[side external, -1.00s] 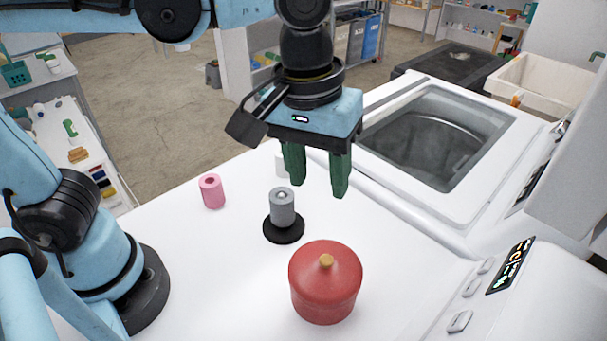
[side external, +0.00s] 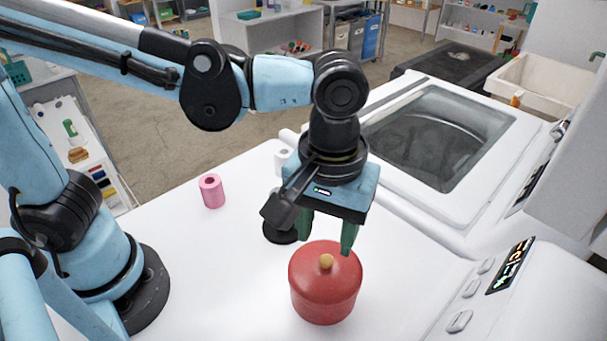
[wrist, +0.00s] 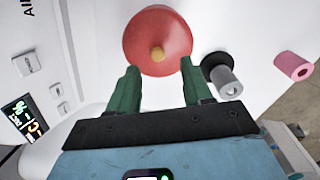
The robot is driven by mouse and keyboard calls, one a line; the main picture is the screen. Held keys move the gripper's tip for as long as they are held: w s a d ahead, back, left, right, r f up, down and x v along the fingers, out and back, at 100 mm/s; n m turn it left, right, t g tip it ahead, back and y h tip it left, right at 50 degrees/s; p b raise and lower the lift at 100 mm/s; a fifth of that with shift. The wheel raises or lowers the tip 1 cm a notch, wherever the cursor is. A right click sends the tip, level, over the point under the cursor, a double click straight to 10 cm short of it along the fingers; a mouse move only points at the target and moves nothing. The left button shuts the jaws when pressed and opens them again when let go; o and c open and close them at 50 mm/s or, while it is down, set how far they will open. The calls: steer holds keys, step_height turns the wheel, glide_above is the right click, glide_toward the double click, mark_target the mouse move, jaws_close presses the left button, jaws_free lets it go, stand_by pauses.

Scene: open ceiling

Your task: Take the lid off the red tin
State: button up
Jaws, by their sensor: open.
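The red tin (side external: 325,298) stands upright on the white top, with its domed red lid (side external: 308,265) on it and a tan knob (side external: 326,261) at the lid's centre. In the wrist view the lid (wrist: 140,45) and its knob (wrist: 157,54) are near the top middle. My gripper (side external: 328,245) is open and empty, just behind and above the tin in the side view. In the wrist view its green fingers (wrist: 160,75) are spread, with the knob beyond the tips and roughly between them. I see no finger touching the lid.
A grey cylinder (wrist: 229,85) on a black round base (wrist: 212,60) stands close to the tin; its base (side external: 279,234) is partly hidden in the side view. A pink roll (side external: 212,192) and a white roll (side external: 281,161) stand farther back. A washing machine (side external: 425,215) borders the right.

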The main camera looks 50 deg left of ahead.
mark_target(326, 259)
steer(key=shift+d+f, duration=0.15)
steer(key=shift+f, duration=2.2)
jaws_close()
